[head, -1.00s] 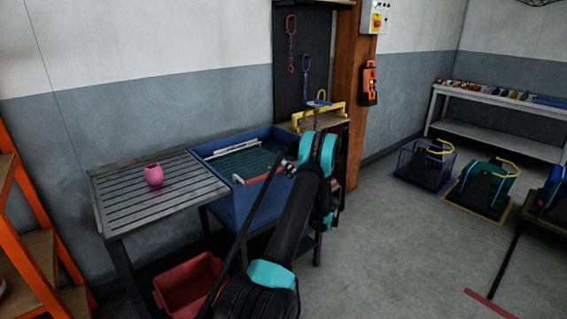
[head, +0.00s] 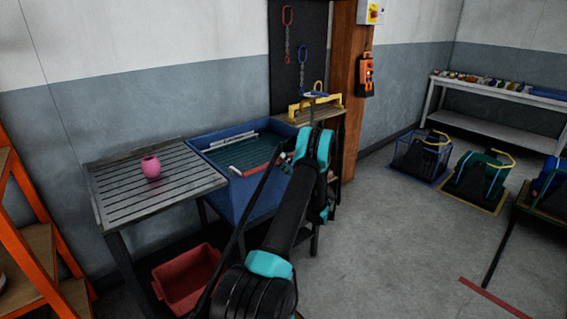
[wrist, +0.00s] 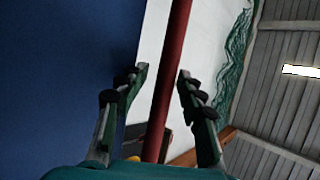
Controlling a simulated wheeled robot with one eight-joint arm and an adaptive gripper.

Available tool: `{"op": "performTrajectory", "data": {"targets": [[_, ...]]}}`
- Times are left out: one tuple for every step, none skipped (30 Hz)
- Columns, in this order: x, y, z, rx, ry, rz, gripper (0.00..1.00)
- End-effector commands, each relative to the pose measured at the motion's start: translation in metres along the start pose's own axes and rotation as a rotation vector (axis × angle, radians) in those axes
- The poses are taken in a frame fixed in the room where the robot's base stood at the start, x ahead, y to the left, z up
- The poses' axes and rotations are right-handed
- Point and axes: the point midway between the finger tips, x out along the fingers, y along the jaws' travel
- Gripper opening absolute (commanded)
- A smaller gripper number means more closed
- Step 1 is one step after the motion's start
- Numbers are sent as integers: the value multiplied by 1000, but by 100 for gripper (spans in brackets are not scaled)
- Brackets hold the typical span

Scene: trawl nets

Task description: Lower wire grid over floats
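The blue tub (head: 228,192) stands by the wall with a dark green grid-like surface (head: 238,152) inside. A white bar lies along its back and a red bar (head: 247,169) along its front. I cannot clearly make out the wire mesh or any floats under it. A pink round float-like object (head: 151,167) sits on the slatted table. In the wrist view my gripper (wrist: 162,74) is open, with a red bar (wrist: 171,80) running between the fingers or just beyond them; contact is unclear. In the head view my gripper is mostly hidden at the tub's right side.
The slatted grey table (head: 115,198) adjoins the tub on the left. A red bin (head: 187,280) is on the floor below. A yellow-handled item (head: 315,103) stands behind the tub, under hanging chains (head: 288,45). Wire crates (head: 420,158) stand right; open floor lies between.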

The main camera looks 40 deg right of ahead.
Motion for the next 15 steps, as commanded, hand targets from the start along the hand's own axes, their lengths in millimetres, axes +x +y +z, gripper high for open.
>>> {"op": "performTrajectory", "data": {"targets": [[0,0,0,0,0,0,39],[0,0,0,0,0,0,39],[0,0,0,0,0,-1,39],[0,0,0,0,0,-1,39],[0,0,0,0,0,-1,39],[-1,-1,0,0,1,-1,39],[-2,-1,0,0,1,-1,39],[-4,-1,-1,0,1,-1,39],[-8,-1,-1,0,1,-1,39],[-11,-1,-1,0,1,-1,39],[-14,0,-1,0,1,-1,39],[-20,0,-1,0,2,-1,39],[-24,0,-1,0,2,-1,39],[-29,0,-1,-1,2,-1,39],[-35,0,-1,-1,3,-1,39]]}}
